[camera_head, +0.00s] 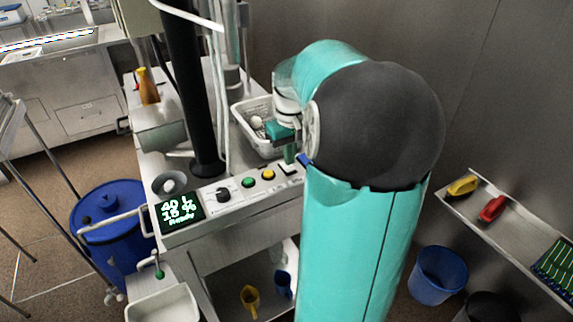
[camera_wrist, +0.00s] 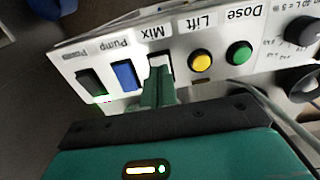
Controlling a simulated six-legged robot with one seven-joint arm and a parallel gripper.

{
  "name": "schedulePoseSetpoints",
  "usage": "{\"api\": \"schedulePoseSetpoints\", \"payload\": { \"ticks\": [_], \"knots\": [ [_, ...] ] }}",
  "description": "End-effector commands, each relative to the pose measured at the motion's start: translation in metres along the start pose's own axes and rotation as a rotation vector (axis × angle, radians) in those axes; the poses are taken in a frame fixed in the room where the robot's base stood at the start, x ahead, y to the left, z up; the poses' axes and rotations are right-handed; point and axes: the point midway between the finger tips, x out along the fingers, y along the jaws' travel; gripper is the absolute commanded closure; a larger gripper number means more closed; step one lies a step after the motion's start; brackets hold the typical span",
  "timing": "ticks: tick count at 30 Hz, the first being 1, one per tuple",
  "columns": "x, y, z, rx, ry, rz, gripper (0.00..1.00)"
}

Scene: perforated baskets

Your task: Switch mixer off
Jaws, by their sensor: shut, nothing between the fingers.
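The Mix switch (camera_wrist: 160,62) is a pale rocker on the machine's control panel (camera_wrist: 185,80), seen upside down in the wrist view. In the head view the panel (camera_head: 222,208) runs along the machine's front edge, and the pale switch (camera_head: 288,170) shows near its right end. My gripper (camera_wrist: 158,82) is shut and empty, its green fingertips over the near end of the Mix switch. I cannot tell whether they touch it. In the head view my gripper (camera_head: 290,154) points down at the panel. The mixer itself I cannot make out for certain.
Beside Mix are the blue Pump switch (camera_wrist: 125,75), the dark Power switch (camera_wrist: 91,82), the yellow Lift button (camera_wrist: 200,62) and the green Dose button (camera_wrist: 239,53). A display (camera_head: 179,210) reads 40 L, 15 %. A white basket (camera_head: 258,125) stands behind the panel.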

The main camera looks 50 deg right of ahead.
Motion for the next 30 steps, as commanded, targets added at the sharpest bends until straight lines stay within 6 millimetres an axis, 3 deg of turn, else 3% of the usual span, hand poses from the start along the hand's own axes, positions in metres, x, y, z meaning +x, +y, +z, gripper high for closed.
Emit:
{"api": "schedulePoseSetpoints", "payload": {
  "ticks": [30],
  "knots": [
    [0.0073,0.0003,-0.0001,0.000,0.000,0.000,1.00]
  ]
}}
